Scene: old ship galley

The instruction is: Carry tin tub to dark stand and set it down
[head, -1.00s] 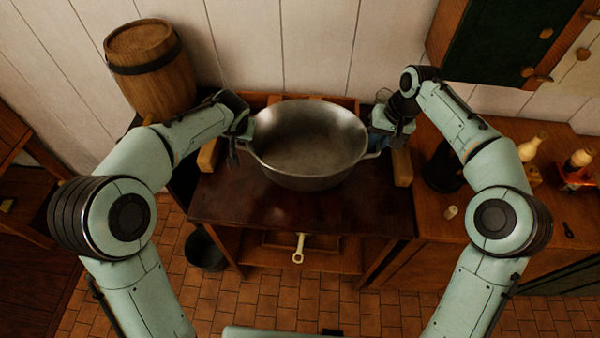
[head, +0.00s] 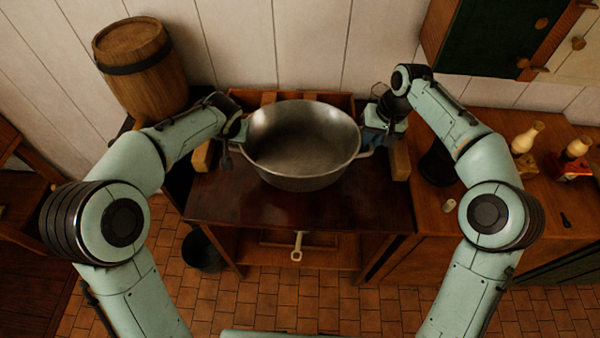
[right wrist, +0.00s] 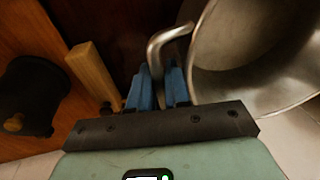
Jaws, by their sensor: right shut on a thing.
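The tin tub (head: 300,165), a round grey metal basin with two side handles, is upright over the dark stand (head: 300,212), toward its back. I cannot tell whether its base touches the top. My right gripper (head: 376,142) is shut on the tub's right handle; in the right wrist view its blue fingers (right wrist: 158,88) close at the bent handle (right wrist: 165,42) beside the tub's wall (right wrist: 205,75). My left gripper (head: 236,148) is at the tub's left handle; its fingers are dark and partly hidden, so its grip is unclear.
A wooden barrel (head: 142,65) stands behind left. Wooden blocks flank the stand, one at the right (head: 400,160). A counter (head: 480,215) at the right holds a dark pot (head: 437,168) and bottles. A dark bucket (head: 203,250) is on the tiled floor. The stand's front top is bare.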

